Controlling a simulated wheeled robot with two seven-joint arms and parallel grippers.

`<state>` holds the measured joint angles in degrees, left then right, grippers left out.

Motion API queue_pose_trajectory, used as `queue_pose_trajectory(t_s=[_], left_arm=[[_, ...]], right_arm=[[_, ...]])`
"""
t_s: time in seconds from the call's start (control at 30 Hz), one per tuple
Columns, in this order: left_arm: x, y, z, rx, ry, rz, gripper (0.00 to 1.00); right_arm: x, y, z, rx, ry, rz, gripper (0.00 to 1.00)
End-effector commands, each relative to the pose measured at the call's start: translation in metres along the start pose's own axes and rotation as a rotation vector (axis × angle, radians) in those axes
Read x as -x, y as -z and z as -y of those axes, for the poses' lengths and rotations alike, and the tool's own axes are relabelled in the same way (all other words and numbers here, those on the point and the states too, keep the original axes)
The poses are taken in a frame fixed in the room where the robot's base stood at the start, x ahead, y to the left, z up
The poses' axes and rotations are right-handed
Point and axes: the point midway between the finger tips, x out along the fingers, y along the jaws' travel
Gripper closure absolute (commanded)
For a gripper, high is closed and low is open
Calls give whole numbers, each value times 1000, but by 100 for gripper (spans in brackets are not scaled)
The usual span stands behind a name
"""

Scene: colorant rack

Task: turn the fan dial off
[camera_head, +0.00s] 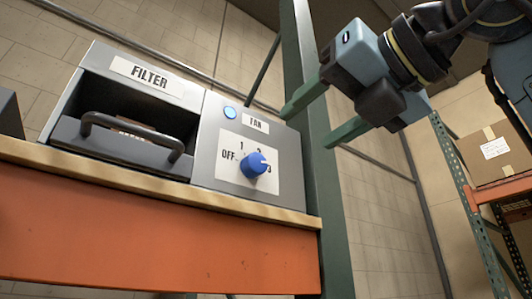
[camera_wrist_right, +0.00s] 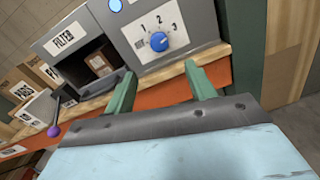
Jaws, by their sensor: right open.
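The blue fan dial (camera_head: 253,165) sits on the white scale plate of the grey fan panel (camera_head: 285,178). Its white mark points right, toward the 3 side and away from OFF at the left. The dial also shows in the right wrist view (camera_wrist_right: 159,41), beyond the fingers and roughly in line with the gap between them. My right gripper (camera_head: 312,127) is open and empty, up and to the right of the dial and apart from it. Its two green fingers also show in the right wrist view (camera_wrist_right: 158,75). My left gripper is not in view.
A blue round light (camera_head: 230,112) is lit above the dial. The filter box (camera_head: 62,125) with a dark handle (camera_head: 132,128) stands left of the panel. A green rack post (camera_head: 325,190) rises close to the panel's right. A wooden shelf edge (camera_head: 150,182) runs below.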

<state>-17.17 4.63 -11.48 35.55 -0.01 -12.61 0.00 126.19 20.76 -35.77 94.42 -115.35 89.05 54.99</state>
Motion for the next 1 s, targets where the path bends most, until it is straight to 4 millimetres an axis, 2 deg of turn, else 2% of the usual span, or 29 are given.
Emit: queue_pose_trajectory(t_s=[0.3, 0.5, 0.7, 0.97, 1.0], left_arm=[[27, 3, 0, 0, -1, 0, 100], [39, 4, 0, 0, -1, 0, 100], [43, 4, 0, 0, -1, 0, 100], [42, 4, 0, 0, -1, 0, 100], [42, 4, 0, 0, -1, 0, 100]], right_arm=[[-69, -2, -2, -1, -3, -6, 45], [-100, -1, -1, 0, -4, -4, 45], [-113, 0, -1, 0, -3, -1, 45], [-114, 1, -1, 0, -4, -1, 45], [-114, 1, -1, 0, -4, -1, 47]])
